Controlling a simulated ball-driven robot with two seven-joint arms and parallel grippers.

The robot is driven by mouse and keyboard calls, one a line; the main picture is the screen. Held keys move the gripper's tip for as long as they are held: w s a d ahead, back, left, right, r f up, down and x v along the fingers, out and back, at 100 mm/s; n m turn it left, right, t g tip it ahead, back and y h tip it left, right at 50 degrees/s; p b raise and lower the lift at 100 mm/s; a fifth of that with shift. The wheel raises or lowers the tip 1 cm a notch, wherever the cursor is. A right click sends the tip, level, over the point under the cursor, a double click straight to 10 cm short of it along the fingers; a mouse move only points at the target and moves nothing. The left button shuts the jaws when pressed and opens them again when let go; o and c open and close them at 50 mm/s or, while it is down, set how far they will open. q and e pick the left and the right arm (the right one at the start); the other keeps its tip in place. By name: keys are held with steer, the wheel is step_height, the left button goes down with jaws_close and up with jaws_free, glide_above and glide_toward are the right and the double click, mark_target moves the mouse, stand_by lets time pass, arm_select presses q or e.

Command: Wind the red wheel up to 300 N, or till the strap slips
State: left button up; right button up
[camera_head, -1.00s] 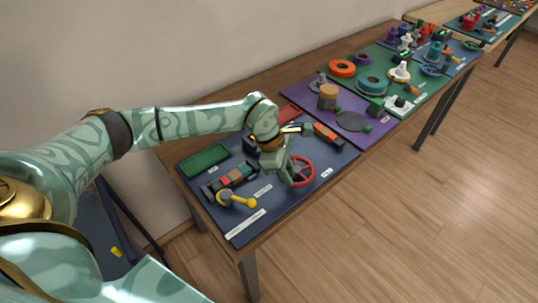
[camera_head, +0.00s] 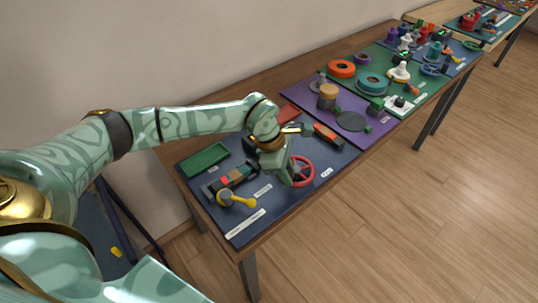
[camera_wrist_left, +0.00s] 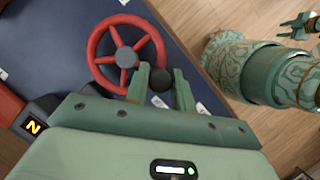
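The red wheel (camera_head: 303,172) stands on the dark blue mat, partly hidden by my left gripper (camera_head: 290,172). In the left wrist view the red wheel (camera_wrist_left: 95,47) shows its spokes and grey hub. A dark round knob (camera_wrist_left: 160,79) sits by its lower right rim. The strap cannot be made out. A small part, possibly my right gripper (camera_wrist_left: 299,26), shows at upper right.
A green tray (camera_head: 205,158), a block holder with colored blocks (camera_head: 232,180) and a yellow-handled lever (camera_head: 237,199) are on the blue mat (camera_head: 262,215). An orange-red block (camera_head: 328,134) lies beyond the wheel. A purple mat (camera_head: 312,97) with other parts adjoins.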

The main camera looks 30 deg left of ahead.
arm_select(q)
steer(key=o, duration=0.4)
